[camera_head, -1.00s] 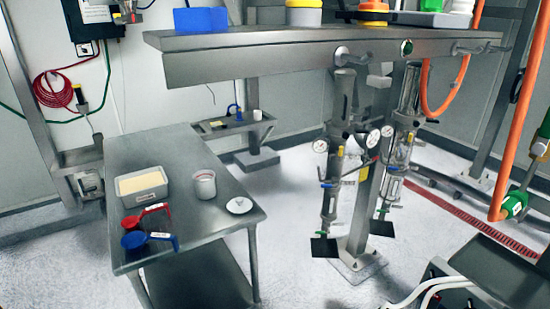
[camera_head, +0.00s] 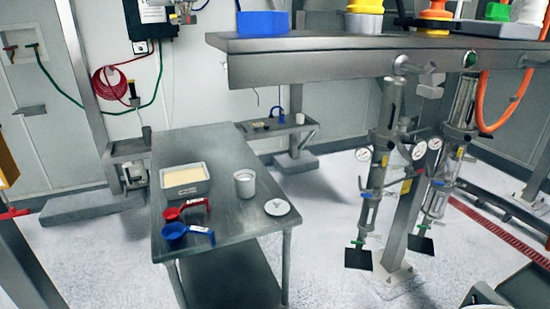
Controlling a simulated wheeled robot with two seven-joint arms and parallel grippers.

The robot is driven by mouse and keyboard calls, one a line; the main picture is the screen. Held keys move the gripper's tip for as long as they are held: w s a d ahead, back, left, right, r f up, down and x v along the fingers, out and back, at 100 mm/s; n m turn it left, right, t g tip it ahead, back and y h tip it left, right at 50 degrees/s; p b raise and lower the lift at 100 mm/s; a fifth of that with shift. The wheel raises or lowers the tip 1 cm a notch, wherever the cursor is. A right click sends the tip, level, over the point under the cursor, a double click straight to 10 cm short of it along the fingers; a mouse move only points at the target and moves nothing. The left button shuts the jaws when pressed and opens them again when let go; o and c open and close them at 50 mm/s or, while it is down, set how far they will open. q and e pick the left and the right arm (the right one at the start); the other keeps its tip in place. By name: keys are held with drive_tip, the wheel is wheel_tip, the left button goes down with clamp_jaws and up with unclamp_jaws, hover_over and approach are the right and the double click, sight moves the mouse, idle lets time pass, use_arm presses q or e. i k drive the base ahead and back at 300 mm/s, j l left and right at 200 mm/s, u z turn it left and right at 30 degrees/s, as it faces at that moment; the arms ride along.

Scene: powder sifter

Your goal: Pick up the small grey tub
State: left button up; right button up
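On the metal table (camera_head: 228,213) stands a grey rectangular tub (camera_head: 186,191) with pale cream contents. A smaller, round, light grey tub (camera_head: 245,187) stands upright to its right, its top apparently open. A white round lid (camera_head: 277,207) lies flat on the table beside the round tub. I cannot tell for certain which of the two tubs the task names. Nothing touches or covers either tub. Neither of my grippers shows in the head view.
A red scoop (camera_head: 183,211) and a blue scoop (camera_head: 183,231) lie at the table's front left. A raised metal shelf (camera_head: 300,43) spans the upper right, with gauged metal equipment (camera_head: 376,165) below it. Open floor lies around the table.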

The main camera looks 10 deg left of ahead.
sight(245, 184)
drive_tip(key=u, duration=0.45)
drive_tip(key=i+u, duration=0.1)
drive_tip(key=u, duration=0.35)
drive_tip(key=i+u, duration=0.1)
drive_tip(key=u, duration=0.85)
drive_tip(key=i+u, duration=0.15)
drive_tip(key=u, duration=0.3)
drive_tip(key=l+u, duration=0.1)
drive_tip(key=u, duration=0.35)
drive_tip(key=l+u, duration=0.1)
drive_tip(key=u, duration=0.4)
drive_tip(key=l+u, duration=0.25)
drive_tip(key=l, duration=0.75)
drive_tip(key=l+z, duration=0.3)
drive_tip(key=i+l+z, duration=0.25)
drive_tip(key=k+j, duration=0.05)
drive_tip(key=k, duration=0.05)
